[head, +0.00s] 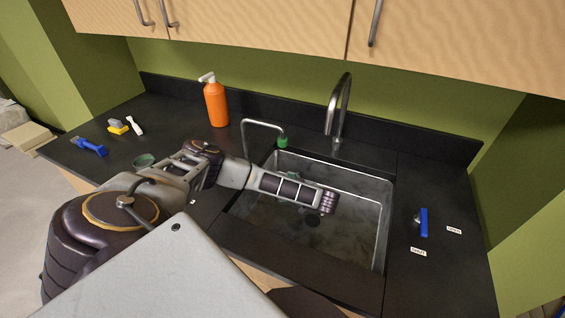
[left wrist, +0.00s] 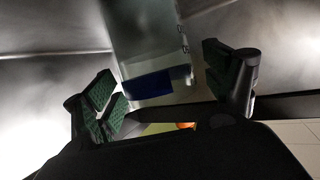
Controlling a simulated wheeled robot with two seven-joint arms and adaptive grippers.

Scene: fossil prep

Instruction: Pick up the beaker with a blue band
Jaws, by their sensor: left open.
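The beaker with a blue band (left wrist: 150,45) shows in the left wrist view as a clear vessel with small dark marks and a dark blue band (left wrist: 147,85). It appears slightly tilted there, and its top runs out of frame. My left gripper (left wrist: 165,88) is open, with one green-padded finger on each side of the beaker. Gaps show between the fingers and the glass. In the head view my left arm reaches over the sink; I cannot make out the gripper's fingers or the beaker there. My right gripper is in neither view.
The metal sink (head: 378,215) has a tall faucet (head: 342,105) behind it. An orange pump bottle (head: 216,104) stands at the back. A blue tool (head: 90,146), a yellow brush (head: 118,127) and a green bowl (head: 145,160) lie left; a blue object (head: 424,222) lies right.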

